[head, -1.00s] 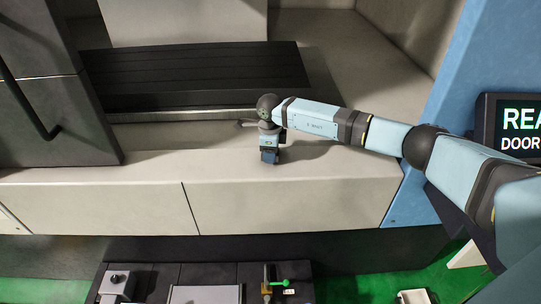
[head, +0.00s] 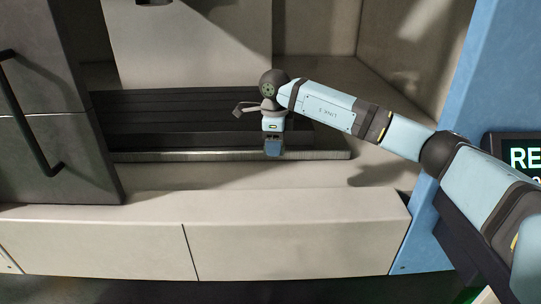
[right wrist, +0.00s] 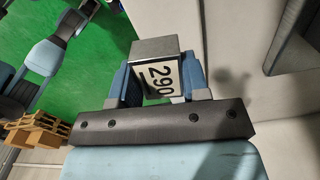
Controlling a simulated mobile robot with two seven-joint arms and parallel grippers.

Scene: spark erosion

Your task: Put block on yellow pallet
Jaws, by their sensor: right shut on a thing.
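My right gripper (head: 273,150) hangs fingers-down in front of the dark slotted machine table in the head view. In the right wrist view the same gripper (right wrist: 160,78) is shut on a grey metal block (right wrist: 154,47) with a white label reading 290. The block sits between the two blue fingers. In the head view the block is hard to make out at the fingertips. An orange-brown wooden pallet (right wrist: 40,127) shows at the left edge of the right wrist view; I cannot tell if it is the yellow pallet. My left gripper is not in view.
The black slotted table (head: 190,108) lies inside the machine, with a pale ledge (head: 300,206) before it. A dark door with a handle (head: 40,130) stands at the left. A blue frame (head: 450,90) and a screen (head: 525,155) bound the right. Green floor (right wrist: 100,75) shows beyond the gripper.

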